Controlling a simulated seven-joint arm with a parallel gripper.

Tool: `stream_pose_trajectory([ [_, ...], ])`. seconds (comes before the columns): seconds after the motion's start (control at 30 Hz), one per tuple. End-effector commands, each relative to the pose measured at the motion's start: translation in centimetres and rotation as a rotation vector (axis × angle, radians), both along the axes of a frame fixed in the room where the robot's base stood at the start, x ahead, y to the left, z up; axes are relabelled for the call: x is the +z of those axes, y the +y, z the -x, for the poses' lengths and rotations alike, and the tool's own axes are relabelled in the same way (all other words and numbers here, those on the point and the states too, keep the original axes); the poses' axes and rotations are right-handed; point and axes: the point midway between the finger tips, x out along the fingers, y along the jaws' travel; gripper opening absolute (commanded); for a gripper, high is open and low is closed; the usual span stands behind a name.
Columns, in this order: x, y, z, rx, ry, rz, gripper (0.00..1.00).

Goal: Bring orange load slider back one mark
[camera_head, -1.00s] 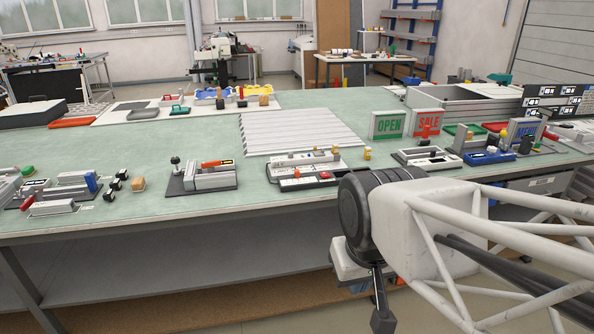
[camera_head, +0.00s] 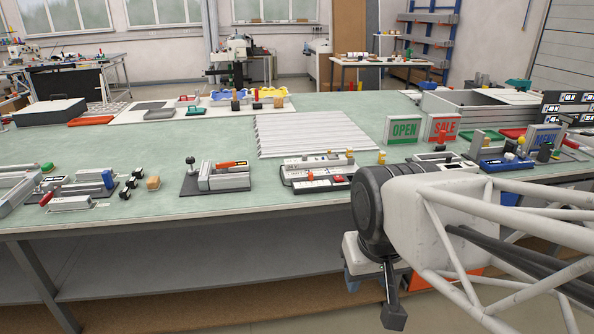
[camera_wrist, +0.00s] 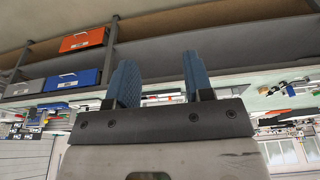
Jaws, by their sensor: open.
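A low white-and-grey panel (camera_head: 300,185) lies near the bench's front edge, right of centre in the head view. It carries a small orange knob (camera_head: 310,177) and a red part (camera_head: 338,179); the knob may be the load slider, but its marks are too small to read. Left of it, a grey device (camera_head: 224,182) on a dark base has an orange-red bar (camera_head: 232,164) on top. My gripper (camera_wrist: 158,68) shows two blue fingers, apart and empty, in the wrist view. It faces the space by the bench's under-shelf, away from the panel.
The green bench top (camera_head: 120,215) is bare along its front edge. A ribbed light sheet (camera_head: 310,135) lies behind the panel. OPEN (camera_head: 403,129) and SALE (camera_head: 443,127) signs stand to the right. An orange box (camera_wrist: 82,40) and a blue box (camera_wrist: 72,80) show under the bench.

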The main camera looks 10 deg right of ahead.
Motion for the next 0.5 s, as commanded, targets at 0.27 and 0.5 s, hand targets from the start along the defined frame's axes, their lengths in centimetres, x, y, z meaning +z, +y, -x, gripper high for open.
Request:
stream_pose_trajectory([
  [0.27,2.1,-0.2,-4.7,0.001,0.018,0.001,0.47],
  [0.5,4.0,-0.4,-10.0,0.002,0.033,0.001,0.47],
])
